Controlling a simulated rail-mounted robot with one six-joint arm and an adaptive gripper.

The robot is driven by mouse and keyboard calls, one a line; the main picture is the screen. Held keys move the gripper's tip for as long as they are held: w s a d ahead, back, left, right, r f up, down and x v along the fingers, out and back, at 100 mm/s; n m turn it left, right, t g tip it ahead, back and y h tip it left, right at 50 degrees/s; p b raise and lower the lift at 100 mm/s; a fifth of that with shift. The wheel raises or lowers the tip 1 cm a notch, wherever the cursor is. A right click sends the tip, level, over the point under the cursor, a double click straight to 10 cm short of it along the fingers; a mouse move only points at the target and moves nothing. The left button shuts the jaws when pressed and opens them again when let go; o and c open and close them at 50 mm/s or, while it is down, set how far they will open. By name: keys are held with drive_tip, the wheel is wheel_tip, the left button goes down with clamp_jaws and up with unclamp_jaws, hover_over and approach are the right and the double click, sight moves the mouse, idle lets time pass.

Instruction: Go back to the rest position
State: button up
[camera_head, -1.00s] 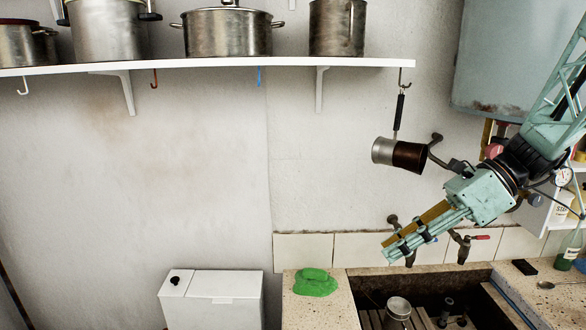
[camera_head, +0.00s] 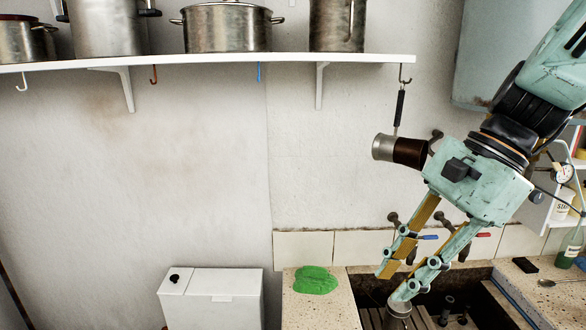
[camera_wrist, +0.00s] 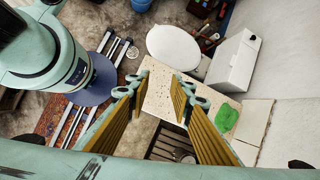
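My gripper (camera_head: 393,284) is open and empty, above the left part of the stone trough in the head view. Its two fingers point down and to the left, with a clear gap between them. In the wrist view the fingers (camera_wrist: 157,90) stand apart, with the speckled counter showing between them. A green cloth (camera_head: 316,280) lies crumpled on the counter left of the trough, apart from my gripper. It also shows in the wrist view (camera_wrist: 224,118), to the right of the fingers.
A metal cup (camera_head: 398,311) stands in the trough (camera_head: 368,287), just below my fingertips. Taps (camera_head: 464,250) stick out from the wall behind the fingers. A dark-and-silver pot (camera_head: 398,149) hangs from the shelf (camera_head: 230,60). The wall area left of my gripper is free.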

drive_tip(key=s+d+n+t+h+b, duration=0.1)
drive_tip(key=s+n+t+h, duration=0.1)
drive_tip(key=s+n, duration=0.5)
drive_tip(key=s+d+n+t+h, duration=0.2)
drive_tip(key=s+n+h, duration=0.1)
drive_tip(key=s+n, duration=0.4)
drive_tip(key=shift+s+r+h+b, duration=0.3)
drive_tip(key=shift+s+r+b, duration=0.15)
drive_tip(key=shift+s, duration=0.75)
